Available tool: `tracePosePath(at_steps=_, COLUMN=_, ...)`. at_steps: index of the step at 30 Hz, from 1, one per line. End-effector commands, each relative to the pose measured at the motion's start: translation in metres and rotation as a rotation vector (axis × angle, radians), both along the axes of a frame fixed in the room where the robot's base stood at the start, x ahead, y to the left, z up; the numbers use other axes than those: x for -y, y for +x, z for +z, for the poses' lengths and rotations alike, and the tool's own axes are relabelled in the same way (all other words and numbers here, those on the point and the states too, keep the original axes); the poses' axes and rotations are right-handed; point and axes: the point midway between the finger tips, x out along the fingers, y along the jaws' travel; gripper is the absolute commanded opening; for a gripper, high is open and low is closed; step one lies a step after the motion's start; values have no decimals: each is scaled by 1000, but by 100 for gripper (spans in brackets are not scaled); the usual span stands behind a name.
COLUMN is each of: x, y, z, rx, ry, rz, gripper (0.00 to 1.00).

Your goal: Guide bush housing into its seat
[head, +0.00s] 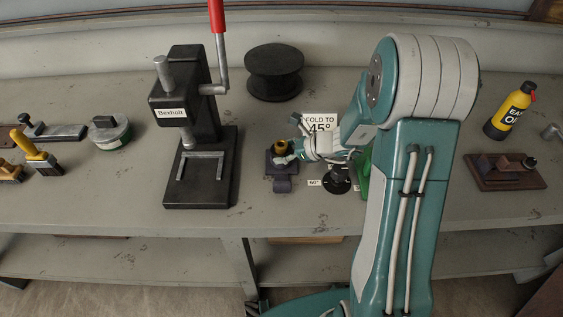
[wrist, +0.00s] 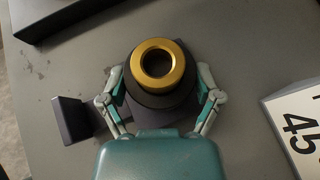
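The bush housing (wrist: 178,98) is a dark round body with a gold ring on top and a round hole through its middle. In the head view its gold top (head: 281,147) shows over a dark block (head: 279,167), which looks like the seat. My gripper (wrist: 161,80) has one finger on each side of the dark body, and both pads look pressed against it. In the head view my gripper (head: 284,156) reaches in from the right. The housing's underside is hidden, so I cannot tell whether it is in the seat or just above it.
A black press (head: 192,130) with a red handle stands left of the block. A black reel (head: 274,73) is behind it. A sign (head: 320,122) and a black dial (head: 336,180) are close on the right. Bare bench lies in front.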

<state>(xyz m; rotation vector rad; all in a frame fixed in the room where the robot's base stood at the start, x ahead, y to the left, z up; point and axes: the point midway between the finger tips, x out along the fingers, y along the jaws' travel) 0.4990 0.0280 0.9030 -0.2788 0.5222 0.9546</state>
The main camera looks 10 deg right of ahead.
Motion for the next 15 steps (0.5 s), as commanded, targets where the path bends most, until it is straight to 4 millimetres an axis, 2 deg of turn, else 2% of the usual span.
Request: tracePosePath(at_steps=15, x=0, y=1, z=2, rx=0, ry=0, rz=-1, gripper=24)
